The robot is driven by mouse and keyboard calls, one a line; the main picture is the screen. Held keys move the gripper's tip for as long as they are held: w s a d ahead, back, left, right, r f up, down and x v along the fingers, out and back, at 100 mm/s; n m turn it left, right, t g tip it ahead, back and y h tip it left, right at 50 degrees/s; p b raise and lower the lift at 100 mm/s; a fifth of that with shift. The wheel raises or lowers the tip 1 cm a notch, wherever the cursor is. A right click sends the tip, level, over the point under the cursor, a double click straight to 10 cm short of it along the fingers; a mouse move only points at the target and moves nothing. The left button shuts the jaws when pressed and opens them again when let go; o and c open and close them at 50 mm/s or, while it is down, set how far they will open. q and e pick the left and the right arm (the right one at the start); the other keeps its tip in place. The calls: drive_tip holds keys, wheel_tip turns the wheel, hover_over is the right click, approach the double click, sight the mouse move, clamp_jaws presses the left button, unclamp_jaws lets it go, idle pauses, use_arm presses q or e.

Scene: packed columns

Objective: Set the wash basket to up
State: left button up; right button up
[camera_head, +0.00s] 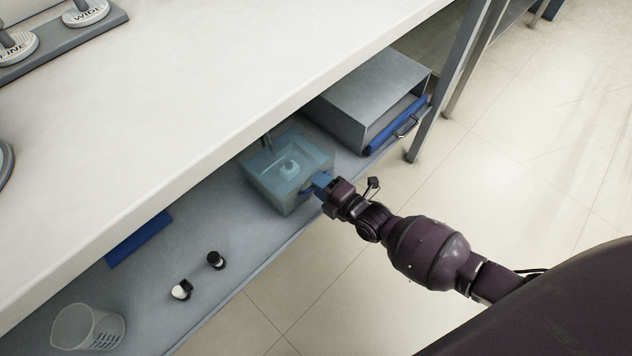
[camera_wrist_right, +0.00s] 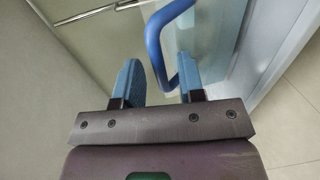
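A pale-blue see-through tub (camera_head: 262,178) stands on the lower shelf, with a small whitish thing (camera_head: 289,167) inside it. I cannot clearly tell the wash basket apart from this tub. A blue curved handle (camera_head: 306,191) is at its near right side. My right gripper (camera_head: 318,186) is at this handle. In the right wrist view, the blue handle (camera_wrist_right: 154,38) reaches down between the two blue fingers of my right gripper (camera_wrist_right: 160,82). The fingers stand apart, with gaps beside the handle. My left gripper is in neither view.
A grey box (camera_head: 365,95) with a blue-edged front and handle stands right of the tub. Two small dark-and-white items (camera_head: 216,260) (camera_head: 181,290), a blue flat piece (camera_head: 140,240) and a clear beaker (camera_head: 85,327) are on the shelf. The white tabletop (camera_head: 190,95) overhangs the shelf.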

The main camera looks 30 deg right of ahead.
drive_tip(key=shift+w+a+f, duration=0.1)
drive_tip(key=shift+w+a, duration=0.15)
drive_tip(key=shift+w, duration=0.45)
clamp_jaws()
